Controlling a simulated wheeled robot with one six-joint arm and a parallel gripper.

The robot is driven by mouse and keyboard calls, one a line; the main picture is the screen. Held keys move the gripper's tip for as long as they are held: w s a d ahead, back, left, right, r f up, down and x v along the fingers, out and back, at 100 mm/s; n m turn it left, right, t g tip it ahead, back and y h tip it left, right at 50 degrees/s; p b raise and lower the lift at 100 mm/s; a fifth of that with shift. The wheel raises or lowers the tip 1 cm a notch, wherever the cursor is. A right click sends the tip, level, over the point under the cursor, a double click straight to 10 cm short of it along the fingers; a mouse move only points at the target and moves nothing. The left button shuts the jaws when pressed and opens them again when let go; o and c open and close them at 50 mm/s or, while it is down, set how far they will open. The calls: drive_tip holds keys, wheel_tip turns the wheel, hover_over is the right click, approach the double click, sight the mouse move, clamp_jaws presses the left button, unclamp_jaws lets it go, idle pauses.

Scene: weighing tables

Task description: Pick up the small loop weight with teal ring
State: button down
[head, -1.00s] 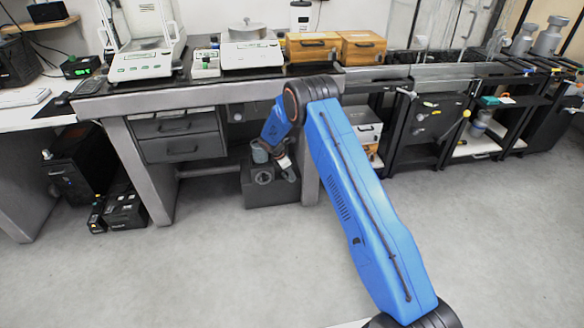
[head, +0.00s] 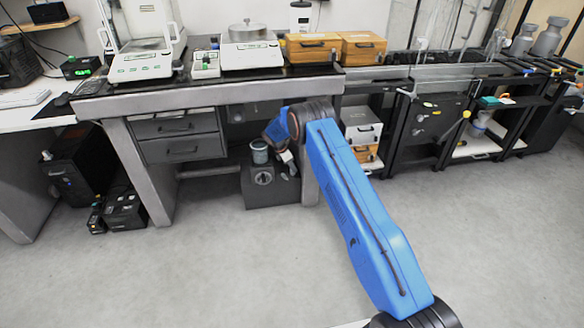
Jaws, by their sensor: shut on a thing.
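My gripper (head: 288,159) shows only as a small pale and dark end of my arm, below the front edge of the weighing table (head: 205,94). It is by the right side of a grey cylinder (head: 260,151) that stands on a dark box (head: 262,187) under the table. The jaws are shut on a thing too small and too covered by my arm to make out. I cannot pick out the small loop weight with teal ring anywhere in the head view.
Two balances (head: 146,63) (head: 250,52) and two wooden boxes (head: 313,46) (head: 363,47) stand on the tabletop. Drawers (head: 180,137) hang below at the left, and the table's right leg (head: 309,185) is close to my wrist. The floor in front is clear.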

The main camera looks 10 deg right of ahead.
idle(0.3)
drive_tip(key=c, duration=1.7)
unclamp_jaws()
drive_tip(key=shift+f, duration=0.1)
drive_tip(key=shift+o, duration=0.8)
